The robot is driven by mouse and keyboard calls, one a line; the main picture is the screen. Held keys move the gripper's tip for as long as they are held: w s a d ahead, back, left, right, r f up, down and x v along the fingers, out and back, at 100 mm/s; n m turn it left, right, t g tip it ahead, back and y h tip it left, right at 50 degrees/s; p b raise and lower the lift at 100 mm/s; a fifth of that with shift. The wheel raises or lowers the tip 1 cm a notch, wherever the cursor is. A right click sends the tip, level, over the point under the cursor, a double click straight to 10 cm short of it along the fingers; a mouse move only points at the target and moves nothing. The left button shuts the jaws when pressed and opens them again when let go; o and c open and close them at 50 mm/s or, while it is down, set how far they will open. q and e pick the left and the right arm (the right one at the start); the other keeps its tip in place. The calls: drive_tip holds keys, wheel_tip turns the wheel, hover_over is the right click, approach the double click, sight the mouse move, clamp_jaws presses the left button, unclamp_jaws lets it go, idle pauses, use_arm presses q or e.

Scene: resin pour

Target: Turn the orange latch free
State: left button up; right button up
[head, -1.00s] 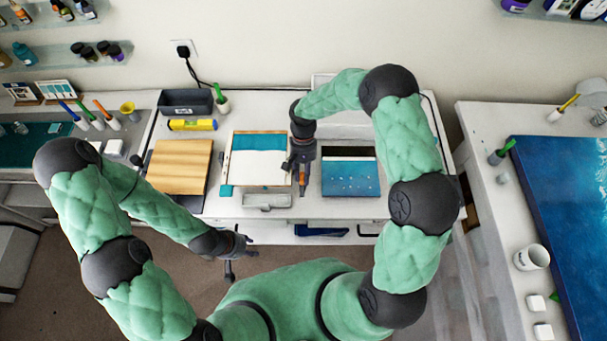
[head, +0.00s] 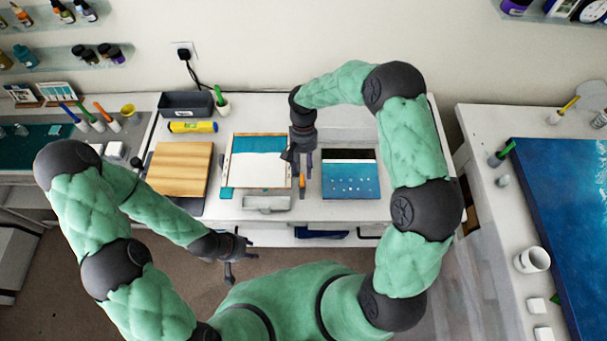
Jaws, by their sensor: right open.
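The orange latch (head: 302,185) is a small upright orange piece at the front of the white worktop, between the framed white panel and the blue seascape panel. My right gripper (head: 302,162) points down just behind the latch in the picture, with its dark fingers apart and nothing seen between them. The latch shows clear of the fingers; its base and exact turn are too small to tell. My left gripper (head: 242,257) hangs in front of the worktop's front edge, over the floor, with its fingers spread and empty.
The framed white panel (head: 258,171) lies left of the latch, with a grey tray (head: 266,204) at its front. The blue seascape panel (head: 350,180) lies to the right. A wooden board (head: 180,168), yellow level (head: 193,127) and dark bin (head: 186,103) stand further left.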

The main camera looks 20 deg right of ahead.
drive_tip(key=v, duration=0.7)
drive_tip(key=shift+r, duration=0.2)
